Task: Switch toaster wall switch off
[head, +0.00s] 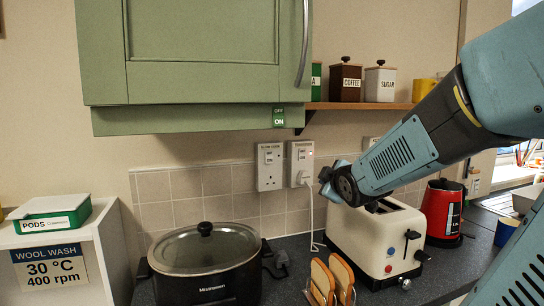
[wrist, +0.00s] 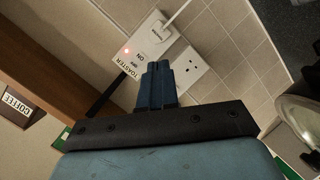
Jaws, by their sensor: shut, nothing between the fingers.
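The toaster wall socket (head: 301,157) is a white plate on the wall with a small red light lit at its upper right. A white plug (head: 304,178) sits in it. The same socket, labelled TOASTER, shows in the wrist view (wrist: 145,38) with its light lit red. My gripper (head: 328,178) is just right of this socket in the head view. Its blue fingers are shut and empty in the wrist view (wrist: 158,68), overlapping the edges of the plates. I cannot tell whether they touch. The cream toaster (head: 372,243) stands on the counter below.
A second socket (head: 270,166), without a plug, is left of the toaster socket. A green cabinet (head: 200,50) and a shelf (head: 350,105) with canisters are above. A slow cooker (head: 204,262), toast rack (head: 331,280) and red kettle (head: 443,212) stand on the counter.

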